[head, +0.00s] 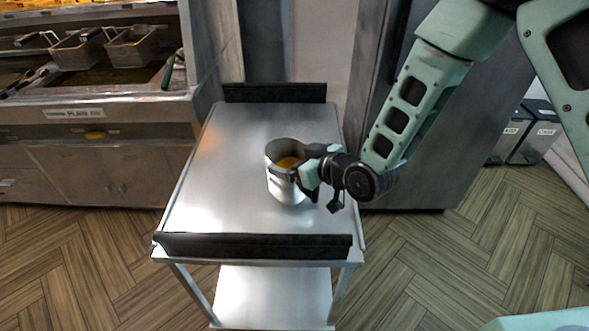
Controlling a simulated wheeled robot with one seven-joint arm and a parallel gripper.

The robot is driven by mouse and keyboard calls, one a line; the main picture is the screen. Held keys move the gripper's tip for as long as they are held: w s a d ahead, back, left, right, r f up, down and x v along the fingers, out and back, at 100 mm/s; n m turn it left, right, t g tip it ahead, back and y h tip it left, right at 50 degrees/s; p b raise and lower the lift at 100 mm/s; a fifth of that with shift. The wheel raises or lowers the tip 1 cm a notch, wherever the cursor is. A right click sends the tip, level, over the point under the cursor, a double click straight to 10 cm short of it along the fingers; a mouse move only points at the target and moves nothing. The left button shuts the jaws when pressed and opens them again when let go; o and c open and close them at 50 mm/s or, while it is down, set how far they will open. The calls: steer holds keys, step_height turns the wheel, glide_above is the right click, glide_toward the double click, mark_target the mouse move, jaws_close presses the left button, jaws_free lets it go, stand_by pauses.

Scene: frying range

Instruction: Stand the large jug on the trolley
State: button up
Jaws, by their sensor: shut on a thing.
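The large jug (284,189) is a shiny metal vessel with a wide open mouth and something orange-yellow inside. It is upright over the middle of the trolley top (225,195), a little right of centre. Its base is at or very close to the top; I cannot tell whether it touches. My gripper (308,174) comes in from the right and is shut on the jug's right side. The gripper hides that side of the jug and its handle, if any.
The trolley has black raised bars at its far end (275,93) and near end (255,245), and a lower shelf (274,296). A fryer with baskets (130,47) stands at the left. A grey cabinet (430,130) stands close on the right. The trolley top around the jug is clear.

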steer(key=shift+f+p, duration=0.6)
steer(key=shift+f, duration=1.4)
steer(key=shift+f, duration=0.2)
steer(key=o, duration=1.7)
steer(key=shift+r, duration=0.1)
steer(key=shift+d+r, duration=0.1)
steer(key=s+d+r+g+h+b, duration=0.1)
steer(key=s+d+r+g+h, duration=0.2)
steer(key=s, duration=0.7)
steer(key=s+d+r+g+h, duration=0.2)
steer(key=s+d+r+g, duration=0.1)
steer(key=s+d+r, duration=0.2)
steer(key=s+d+r+g+h+b, duration=0.1)
steer(key=s+d+r+g+h, duration=0.2)
steer(key=s+r, duration=0.4)
steer(key=shift+s+d+r+m+g+h+b, duration=0.15)
steer(key=shift+s+d, duration=0.15)
steer(key=shift+s, duration=1)
steer(key=shift+s+d+f+m+g+h+b, duration=0.1)
steer(key=shift+s+d+g, duration=0.15)
steer(key=shift+s, duration=1)
steer(key=shift+s+d+r+m+g+h+b, duration=0.15)
steer(key=shift+s+d, duration=0.15)
steer(key=shift+s, duration=1)
